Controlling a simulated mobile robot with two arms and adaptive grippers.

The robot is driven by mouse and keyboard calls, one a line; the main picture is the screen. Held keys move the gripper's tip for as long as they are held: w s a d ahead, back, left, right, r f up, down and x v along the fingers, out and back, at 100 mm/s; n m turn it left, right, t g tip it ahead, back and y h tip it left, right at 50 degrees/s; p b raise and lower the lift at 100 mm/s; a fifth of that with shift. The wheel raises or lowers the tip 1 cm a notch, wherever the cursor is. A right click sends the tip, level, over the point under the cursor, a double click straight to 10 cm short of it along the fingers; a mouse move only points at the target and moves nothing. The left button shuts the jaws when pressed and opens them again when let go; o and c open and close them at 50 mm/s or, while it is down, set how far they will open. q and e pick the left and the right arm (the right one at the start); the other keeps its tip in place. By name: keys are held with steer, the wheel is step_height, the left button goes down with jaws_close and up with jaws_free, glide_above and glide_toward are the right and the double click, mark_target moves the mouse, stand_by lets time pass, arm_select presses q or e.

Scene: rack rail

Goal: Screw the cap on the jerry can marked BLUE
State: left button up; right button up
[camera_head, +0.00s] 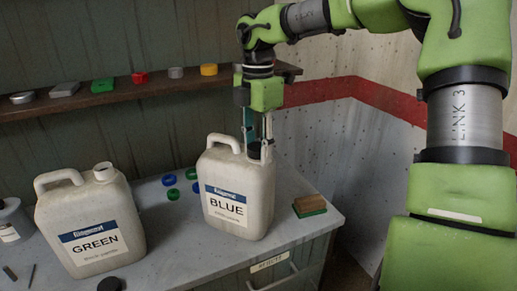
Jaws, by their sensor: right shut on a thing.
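The jerry can marked BLUE (240,190) stands upright on the grey worktop, its label facing me. My right gripper (257,150) points down from above at the can's neck, on the right of its top. It is shut on a dark cap (254,151), which sits at the neck opening. I cannot tell whether the cap touches the threads, as the fingers and small size hide this. My left gripper is not in view.
A jerry can marked GREEN (90,215) with an uncapped neck stands to the left. Several blue and green caps (173,194) lie between the cans. A brush-like block (310,206) lies at the right. A shelf (130,93) with small items runs behind.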

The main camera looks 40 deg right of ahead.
steer(key=m, duration=0.3)
steer(key=shift+s+f+m, duration=0.2)
steer(key=shift+f+m, duration=0.2)
steer(key=o, duration=1.4)
steer(key=shift+c, duration=0.2)
steer(key=shift+w+d, duration=0.2)
steer(key=shift+w, duration=0.25)
steer(key=shift+s+a+r, duration=0.1)
steer(key=shift+s+r, duration=0.05)
